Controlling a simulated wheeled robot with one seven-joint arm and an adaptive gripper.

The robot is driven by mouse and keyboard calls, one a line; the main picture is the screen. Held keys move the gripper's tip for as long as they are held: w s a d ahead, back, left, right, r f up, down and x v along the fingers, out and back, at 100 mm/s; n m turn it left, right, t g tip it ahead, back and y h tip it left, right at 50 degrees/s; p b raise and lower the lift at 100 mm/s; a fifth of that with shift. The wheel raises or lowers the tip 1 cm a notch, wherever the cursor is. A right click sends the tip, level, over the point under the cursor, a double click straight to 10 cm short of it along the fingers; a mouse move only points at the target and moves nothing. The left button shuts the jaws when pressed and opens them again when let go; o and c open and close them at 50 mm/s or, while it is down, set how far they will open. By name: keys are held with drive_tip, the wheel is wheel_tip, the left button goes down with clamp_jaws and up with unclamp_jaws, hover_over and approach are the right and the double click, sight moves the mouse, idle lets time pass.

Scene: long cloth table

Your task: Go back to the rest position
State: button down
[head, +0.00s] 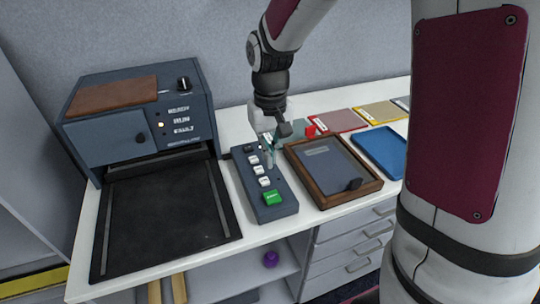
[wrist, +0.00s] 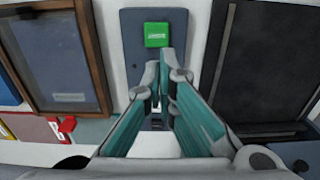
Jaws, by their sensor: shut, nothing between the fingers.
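My gripper (head: 268,160) is over the blue-grey button panel (head: 282,208), near its white buttons. Its fingers are shut with nothing between them. In the wrist view my gripper (wrist: 164,75) points down at the panel (wrist: 133,65). The panel's green button (head: 272,198) lies at the near end, apart from the fingertips; it also shows in the wrist view (wrist: 156,35). The white buttons are partly hidden by the fingers in the wrist view. I cannot tell whether the fingertips touch the panel.
A blue-grey machine (head: 140,115) with a black bed (head: 165,215) stands on the left of the white table (head: 232,238). A wood-framed tray (head: 330,170) sits right of the panel. A blue tray (head: 382,150) and coloured swatches, one red (head: 338,121), lie further right.

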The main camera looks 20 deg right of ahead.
idle(0.6)
drive_tip(key=s+r+t, duration=0.2)
drive_tip(key=s+r, duration=0.5)
drive_tip(key=s, duration=0.3)
drive_tip(key=s+r+t, duration=0.3)
drive_tip(key=s+r, duration=0.4)
drive_tip(key=s, duration=0.2)
drive_tip(key=shift+s+d+r, duration=0.3)
drive_tip(key=shift+s+d, duration=0.05)
drive_tip(key=shift+s, duration=0.05)
idle(5.1)
